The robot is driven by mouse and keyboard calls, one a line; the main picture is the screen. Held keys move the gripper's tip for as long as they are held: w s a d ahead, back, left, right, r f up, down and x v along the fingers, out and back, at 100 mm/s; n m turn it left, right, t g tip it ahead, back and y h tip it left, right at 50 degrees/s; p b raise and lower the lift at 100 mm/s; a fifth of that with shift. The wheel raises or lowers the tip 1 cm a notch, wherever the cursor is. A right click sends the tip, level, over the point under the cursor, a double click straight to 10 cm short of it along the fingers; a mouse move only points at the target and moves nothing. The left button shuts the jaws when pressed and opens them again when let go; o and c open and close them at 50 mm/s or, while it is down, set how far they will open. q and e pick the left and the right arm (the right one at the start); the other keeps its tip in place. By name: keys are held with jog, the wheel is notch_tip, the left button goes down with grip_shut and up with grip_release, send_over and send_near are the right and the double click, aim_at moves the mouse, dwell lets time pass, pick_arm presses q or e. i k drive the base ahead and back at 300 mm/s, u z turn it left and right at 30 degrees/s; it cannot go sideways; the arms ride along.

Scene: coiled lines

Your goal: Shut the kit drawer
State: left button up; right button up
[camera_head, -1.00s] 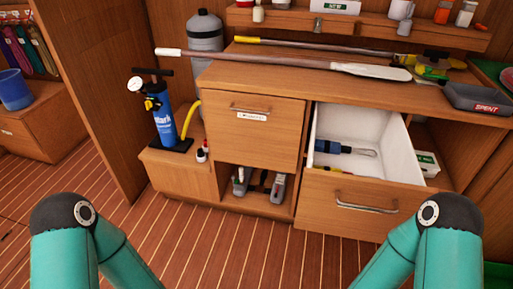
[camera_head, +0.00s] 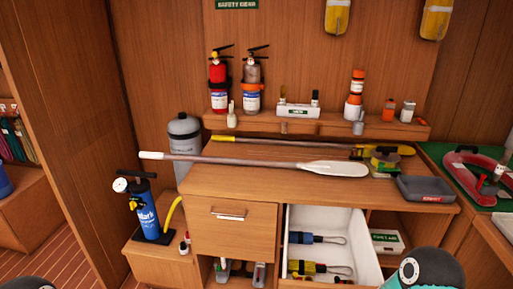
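A drawer with a white inner tray (camera_head: 352,225) stands pulled out on the right side of the wooden cabinet; I take it to be the kit drawer. Its front panel and handle are below the picture edge. Inside lie a blue-handled tool with a wire loop (camera_head: 315,238) and a yellow and red-handled tool (camera_head: 308,268). Neither of my grippers is in view, so I cannot tell their states. Only small parts of my arms show at the bottom edge, one at the right in front of the drawer's right side.
A closed wooden drawer (camera_head: 233,236) with a handle is left of it. A long oar (camera_head: 250,163) and a grey tray (camera_head: 425,189) lie on the countertop (camera_head: 240,184). A blue pump (camera_head: 146,215) stands at the left. A white box (camera_head: 386,240) sits in the right compartment.

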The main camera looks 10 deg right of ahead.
aim_at(359, 252)
jog(key=u, duration=0.1)
jog(key=k, duration=1.5)
jog(key=z, duration=0.6)
jog(key=i, duration=1)
jog(key=u, duration=0.05)
